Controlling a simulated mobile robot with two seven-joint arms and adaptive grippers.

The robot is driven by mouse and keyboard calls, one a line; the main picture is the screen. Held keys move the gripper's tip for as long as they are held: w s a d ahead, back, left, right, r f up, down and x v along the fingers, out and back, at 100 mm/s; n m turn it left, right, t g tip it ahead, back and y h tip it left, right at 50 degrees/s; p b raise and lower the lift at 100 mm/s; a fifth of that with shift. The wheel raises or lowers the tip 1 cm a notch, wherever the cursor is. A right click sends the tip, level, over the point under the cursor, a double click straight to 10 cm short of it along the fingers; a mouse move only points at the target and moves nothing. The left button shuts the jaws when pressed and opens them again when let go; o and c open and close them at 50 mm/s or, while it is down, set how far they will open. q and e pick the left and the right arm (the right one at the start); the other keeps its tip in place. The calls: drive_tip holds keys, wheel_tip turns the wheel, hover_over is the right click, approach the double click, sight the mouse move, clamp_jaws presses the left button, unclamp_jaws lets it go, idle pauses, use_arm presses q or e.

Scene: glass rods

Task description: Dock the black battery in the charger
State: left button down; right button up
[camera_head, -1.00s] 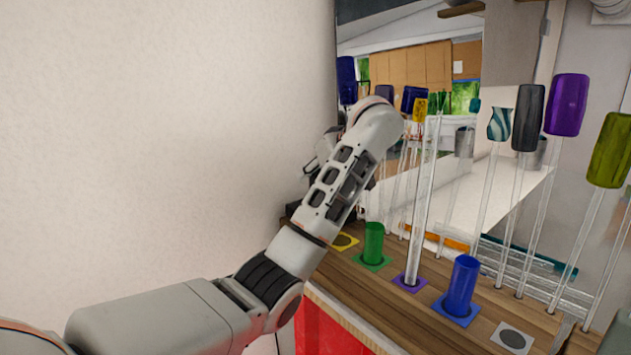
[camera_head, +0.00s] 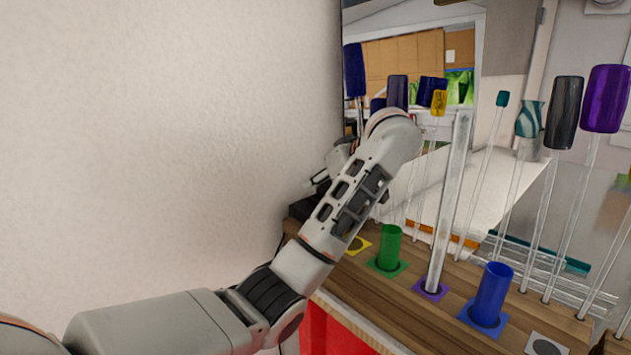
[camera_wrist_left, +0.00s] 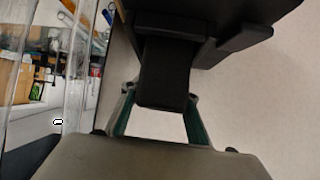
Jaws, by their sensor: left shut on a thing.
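The black battery (camera_wrist_left: 165,75) shows in the left wrist view as a dark block between the fingers of my left gripper (camera_wrist_left: 160,112). The gripper is shut on it. The block's far end meets a larger black body (camera_wrist_left: 228,40), which looks like the charger; I cannot tell whether the battery is seated in it. In the head view my left gripper (camera_head: 322,182) is small and mostly hidden behind my wrist, close to the white wall. A dark shape (camera_head: 297,212) below it on the wooden bench may be the charger. My right gripper is not in view.
The wooden bench (camera_head: 400,290) holds a green tube (camera_head: 387,248), a blue tube (camera_head: 491,292) and a tall clear rod (camera_head: 450,195) right of my arm. Several thin glass rods with coloured tops stand farther right. The white wall (camera_head: 200,130) is close on the left.

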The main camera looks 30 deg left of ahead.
use_arm(q)
drive_tip(key=shift+s+d+r, duration=0.1)
drive_tip(key=c, duration=1.5)
unclamp_jaws()
drive_tip(key=shift+b+v, duration=0.5)
drive_tip(key=shift+v, duration=3.25)
